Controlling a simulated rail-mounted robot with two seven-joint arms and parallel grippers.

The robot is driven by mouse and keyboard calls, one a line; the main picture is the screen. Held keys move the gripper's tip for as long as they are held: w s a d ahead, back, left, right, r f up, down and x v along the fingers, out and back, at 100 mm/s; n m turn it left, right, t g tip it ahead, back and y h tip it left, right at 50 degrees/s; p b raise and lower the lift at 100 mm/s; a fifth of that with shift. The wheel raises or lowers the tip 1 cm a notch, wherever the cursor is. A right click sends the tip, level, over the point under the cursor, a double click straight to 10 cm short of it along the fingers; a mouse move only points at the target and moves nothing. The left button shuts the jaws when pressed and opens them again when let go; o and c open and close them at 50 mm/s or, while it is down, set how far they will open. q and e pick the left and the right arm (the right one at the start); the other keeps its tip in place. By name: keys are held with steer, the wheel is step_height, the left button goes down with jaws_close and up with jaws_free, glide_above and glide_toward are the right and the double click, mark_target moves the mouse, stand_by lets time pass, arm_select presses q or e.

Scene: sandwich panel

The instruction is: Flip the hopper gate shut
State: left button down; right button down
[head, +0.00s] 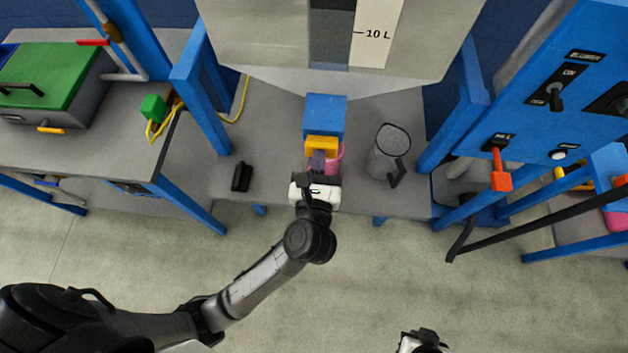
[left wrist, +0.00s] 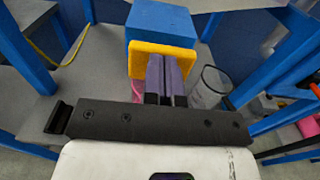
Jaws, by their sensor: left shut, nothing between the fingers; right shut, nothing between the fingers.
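The hopper (head: 290,45) hangs at the top middle of the head view, with a clear scale strip marked 10 L. Below it is its blue outlet block (head: 325,113), also in the left wrist view (left wrist: 160,22). The yellow gate (head: 321,144) is at the near face of that block; the left wrist view shows it as a yellow plate (left wrist: 138,60). My left gripper (head: 319,156) is shut and empty, its purple fingers (left wrist: 165,62) together, with their tips at the plate. I cannot tell whether they touch. My right gripper (head: 426,338) is shut, low in the head view, far from the gate.
A pink container (head: 338,157) is partly hidden beneath the gate. A clear jug (head: 388,152) stands on the grey bench to the right, a black object (head: 241,177) to the left. Blue posts flank the bench. A blue panel (head: 540,75) with a red lever (head: 500,178) is at right.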

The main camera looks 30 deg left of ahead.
arm_select(q)
steer(key=v, duration=1.3)
steer(key=shift+s+b, duration=0.35)
steer(key=shift+b, duration=0.1)
steer(key=shift+d+r, duration=0.15)
steer(key=shift+d, duration=0.05)
